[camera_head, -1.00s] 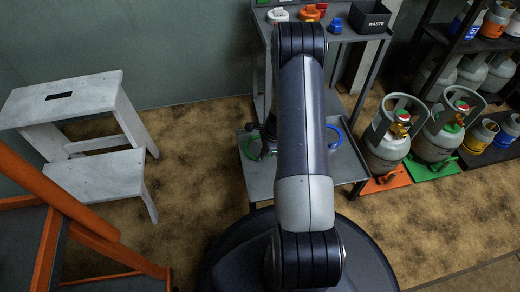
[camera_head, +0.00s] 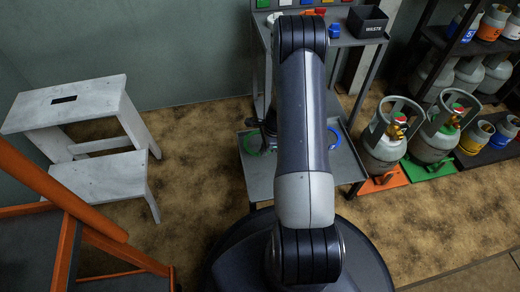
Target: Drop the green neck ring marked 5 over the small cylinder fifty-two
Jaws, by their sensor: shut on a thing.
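The green ring (camera_head: 251,143) shows at the left edge of the lower shelf of the grey cart, just left of my arm. My gripper (camera_head: 267,137) is mostly hidden behind my arm; its visible part is at the ring's right side, and it is shut on the ring. The mark on the ring is not readable. Two grey cylinders with collar handles stand at the right, one on an orange mat (camera_head: 381,143) and one on a green mat (camera_head: 433,136). Smaller cylinders stand on the dark rack. I cannot read which cylinder is fifty-two.
A blue ring (camera_head: 335,138) lies on the cart's lower shelf (camera_head: 262,186), right of my arm. The upper shelf carries a black waste bin (camera_head: 367,22) and small coloured items. A white step stool (camera_head: 98,180) and an orange frame (camera_head: 95,225) stand left. Floor between stool and cart is clear.

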